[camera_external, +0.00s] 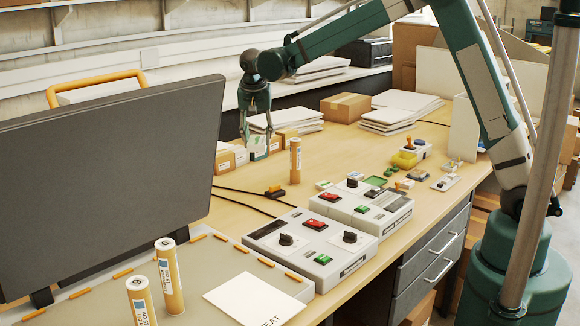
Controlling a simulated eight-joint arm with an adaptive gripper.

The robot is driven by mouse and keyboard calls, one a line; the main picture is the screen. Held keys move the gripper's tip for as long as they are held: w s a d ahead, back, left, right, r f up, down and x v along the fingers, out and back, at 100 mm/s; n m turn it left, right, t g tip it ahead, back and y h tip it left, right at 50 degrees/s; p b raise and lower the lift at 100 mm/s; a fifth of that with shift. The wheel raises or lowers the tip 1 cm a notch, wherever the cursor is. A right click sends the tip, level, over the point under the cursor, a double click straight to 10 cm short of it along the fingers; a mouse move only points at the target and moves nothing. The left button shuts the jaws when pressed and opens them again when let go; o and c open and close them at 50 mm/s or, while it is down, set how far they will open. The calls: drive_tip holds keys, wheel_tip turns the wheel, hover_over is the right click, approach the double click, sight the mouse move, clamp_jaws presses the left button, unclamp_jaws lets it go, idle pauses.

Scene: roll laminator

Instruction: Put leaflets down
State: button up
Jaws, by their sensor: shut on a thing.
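My gripper (257,143) points straight down above the back left of the table, by a row of small cardboard boxes. Its fingers are closed around a small pale bundle with a teal-green edge (258,152), probably the leaflets. The fingers partly cover the bundle. I cannot tell whether its underside touches the table or a neighbouring box.
Small boxes (225,160) stand left of my gripper, with another (286,138) to its right. An upright orange tube (295,160) stands in front. Control boxes (312,245), a dark screen (110,180) and white sheet stacks (388,120) surround bare tabletop (345,150).

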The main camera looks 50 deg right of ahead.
drive_tip(key=s+a+n, duration=0.1)
drive_tip(key=s+a, duration=0.1)
drive_tip(key=a, duration=0.5)
wheel_tip(320, 180, down, 11)
drive_tip(key=shift+w, duration=0.25)
drive_tip(key=shift+f, duration=0.1)
drive_tip(key=shift+f, duration=3.05)
drive_tip(key=shift+f, duration=0.1)
drive_tip(key=shift+f, duration=1.75)
drive_tip(key=shift+f, duration=0.15)
